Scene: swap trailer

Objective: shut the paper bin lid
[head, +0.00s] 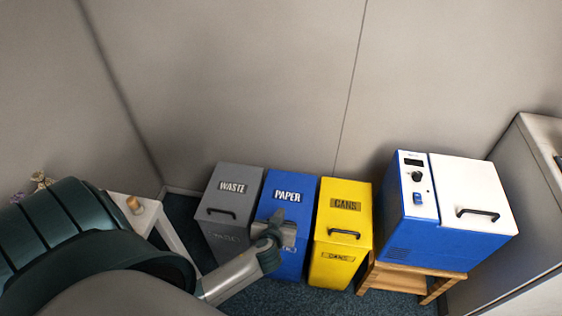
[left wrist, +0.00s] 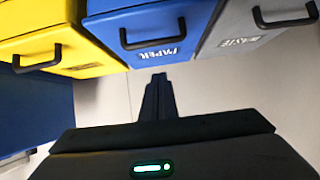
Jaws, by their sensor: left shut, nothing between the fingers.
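The blue paper bin (head: 292,262) stands between the grey waste bin and the yellow cans bin. Its lid (head: 290,188), labelled PAPER, appears down, about level with the lids beside it. My left gripper (head: 281,216) is shut and empty, over the lid's front part, and hides its handle in the head view. In the left wrist view the blue lid (left wrist: 150,15) shows its black handle and label, with the shut fingers (left wrist: 157,85) below it in the picture. Whether the fingers touch the lid cannot be told. My right gripper is not in view.
The grey waste bin (head: 232,190) and yellow cans bin (head: 344,195) flank the blue one closely, lids down. A blue and white machine (head: 455,200) sits on a wooden stool (head: 400,277) at right. A white table (head: 150,218) stands at left, and a wall rises behind.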

